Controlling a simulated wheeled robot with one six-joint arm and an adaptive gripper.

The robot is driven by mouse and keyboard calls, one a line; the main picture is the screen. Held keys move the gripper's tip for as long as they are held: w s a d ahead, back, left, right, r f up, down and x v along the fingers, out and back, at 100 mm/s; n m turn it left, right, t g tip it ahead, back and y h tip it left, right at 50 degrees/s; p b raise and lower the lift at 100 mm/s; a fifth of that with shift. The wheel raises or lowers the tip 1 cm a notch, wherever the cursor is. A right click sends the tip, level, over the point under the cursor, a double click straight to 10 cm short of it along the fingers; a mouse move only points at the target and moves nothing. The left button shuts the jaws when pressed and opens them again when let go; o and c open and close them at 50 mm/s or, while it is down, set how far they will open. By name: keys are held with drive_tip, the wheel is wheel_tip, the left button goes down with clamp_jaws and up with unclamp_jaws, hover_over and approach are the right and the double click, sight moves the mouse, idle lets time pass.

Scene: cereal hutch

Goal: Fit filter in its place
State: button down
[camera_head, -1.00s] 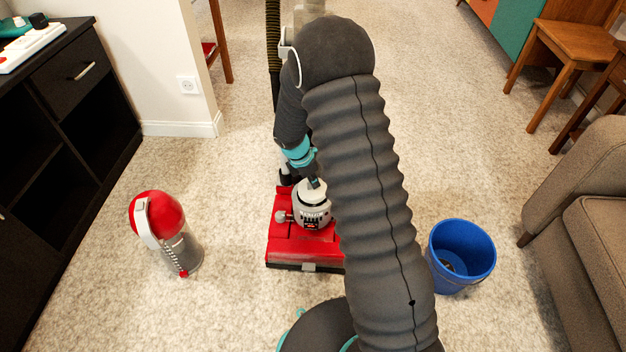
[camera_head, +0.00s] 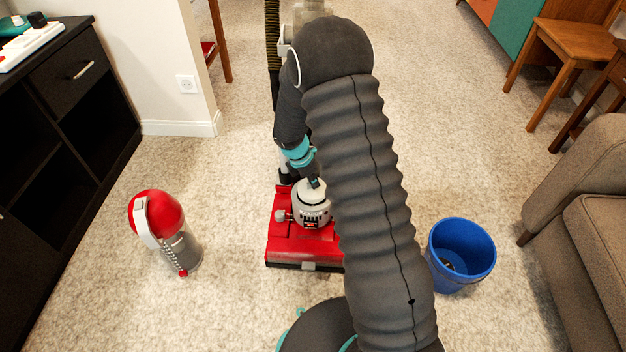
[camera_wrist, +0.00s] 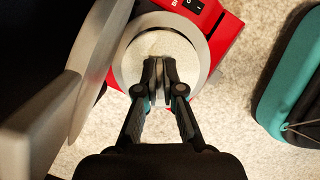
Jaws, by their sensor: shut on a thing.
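A pale round filter (camera_wrist: 155,50) shows in the wrist view, inside or over a light grey ring (camera_wrist: 200,28) on a red body. My gripper (camera_wrist: 162,82) is shut on the filter at its near part. I cannot tell whether the filter is seated in the ring or held just above it. In the head view the red vacuum cleaner (camera_head: 290,240) stands on the carpet, with a grey motor housing (camera_head: 313,205) on its base.
A red and grey handheld vacuum (camera_head: 165,230) stands at the left on the carpet. A blue bucket (camera_head: 462,255) stands at the right, with something small inside. A black cabinet (camera_head: 75,110) borders the left, and a sofa (camera_head: 580,210) the right.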

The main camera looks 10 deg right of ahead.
drive_tip(key=shift+f+b, duration=0.65)
drive_tip(key=shift+f, duration=0.5)
idle(0.7)
